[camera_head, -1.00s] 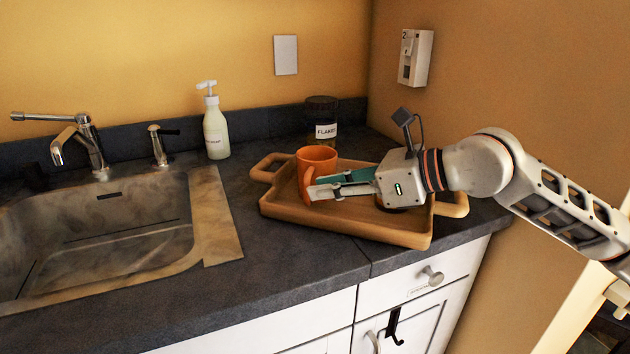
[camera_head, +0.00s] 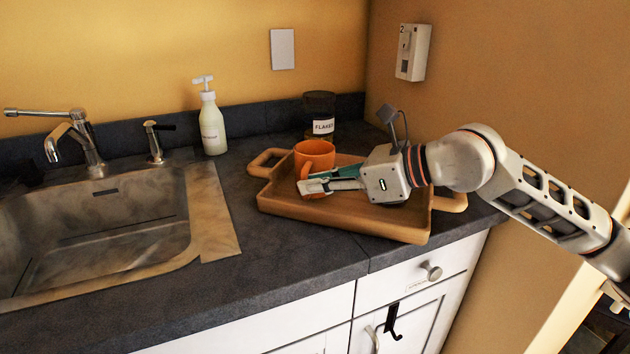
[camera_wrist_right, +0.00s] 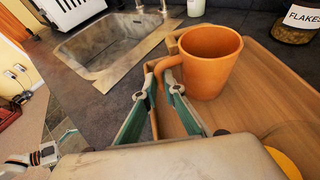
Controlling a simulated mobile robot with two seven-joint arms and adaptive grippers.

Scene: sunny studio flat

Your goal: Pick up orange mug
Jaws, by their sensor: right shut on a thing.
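The orange mug (camera_head: 316,153) stands upright at the left end of the wooden tray (camera_head: 340,222). In the right wrist view the mug (camera_wrist_right: 212,62) has its handle towards me. My right gripper (camera_head: 312,187) reaches in from the right, low over the tray. Its fingertips, also in the right wrist view (camera_wrist_right: 160,82), are shut on the mug's handle, one on each side. The mug looks to be resting on the tray. My left gripper (camera_wrist_right: 48,154) seems to show small at the lower left of the right wrist view; its jaws are unclear.
A jar labelled FLAKES (camera_head: 320,112) stands behind the tray. A soap bottle (camera_head: 211,125) stands to the left, near the sink (camera_head: 95,235) and tap. A yellow item (camera_wrist_right: 283,162) lies in the tray. The counter between sink and tray is clear.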

